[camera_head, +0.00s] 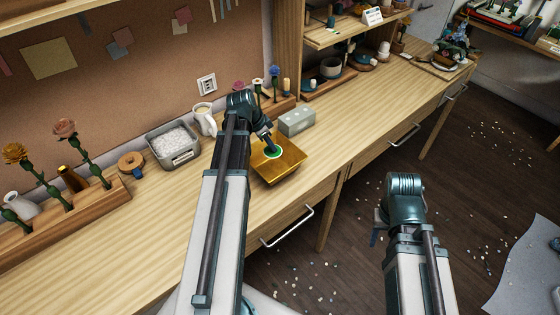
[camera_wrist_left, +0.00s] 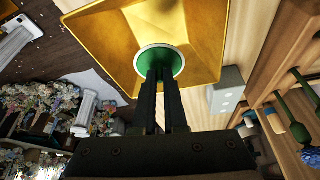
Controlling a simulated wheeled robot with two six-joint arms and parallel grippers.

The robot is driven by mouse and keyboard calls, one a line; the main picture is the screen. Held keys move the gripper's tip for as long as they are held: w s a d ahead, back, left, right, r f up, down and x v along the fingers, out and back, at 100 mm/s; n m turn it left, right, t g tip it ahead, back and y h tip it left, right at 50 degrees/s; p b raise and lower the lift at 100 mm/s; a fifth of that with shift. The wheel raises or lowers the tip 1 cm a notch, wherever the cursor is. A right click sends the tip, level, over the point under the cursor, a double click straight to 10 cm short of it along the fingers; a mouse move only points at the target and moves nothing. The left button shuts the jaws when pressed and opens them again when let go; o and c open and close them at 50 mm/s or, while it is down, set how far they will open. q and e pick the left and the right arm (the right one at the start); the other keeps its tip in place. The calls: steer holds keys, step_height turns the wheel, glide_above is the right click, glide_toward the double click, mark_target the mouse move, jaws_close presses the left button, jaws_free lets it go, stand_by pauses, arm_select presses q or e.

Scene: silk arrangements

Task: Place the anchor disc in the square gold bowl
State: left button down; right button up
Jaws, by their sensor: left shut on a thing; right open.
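The square gold bowl (camera_head: 287,168) stands on the wooden worktop near its front edge. It fills the upper part of the left wrist view (camera_wrist_left: 205,25). The anchor disc, green with a pale rim (camera_head: 272,152), is within the bowl's outline and also shows in the left wrist view (camera_wrist_left: 177,62). My left gripper (camera_head: 270,145) points down at the bowl and is shut on the disc, its fingers (camera_wrist_left: 160,78) covering part of it. I cannot tell whether the disc touches the bowl's floor. My right gripper (camera_head: 376,228) is open, out over the floor, away from the worktop.
A grey block with pale dots (camera_head: 297,122) stands close behind the bowl. A grey tub of white bits (camera_head: 175,145), a white jug (camera_head: 204,120) and a cork-coloured ring (camera_head: 131,164) are to the left. A wooden rack with flowers (camera_head: 60,215) is at far left. The worktop right of the bowl is clear.

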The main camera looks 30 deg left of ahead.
mark_target(269, 152)
arm_select(q)
steer(key=shift+w, duration=0.15)
step_height(269, 152, down, 6)
steer(key=b, duration=0.6)
steer(key=shift+f, duration=0.1)
steer(key=shift+b, duration=0.3)
step_height(269, 152, down, 4)
steer(key=b, duration=0.3)
steer(key=shift+r, duration=0.2)
steer(key=shift+f+b, duration=0.15)
steer(key=shift+b, duration=0.25)
steer(key=c, duration=1)
jaws_free()
steer(key=shift+o, duration=0.2)
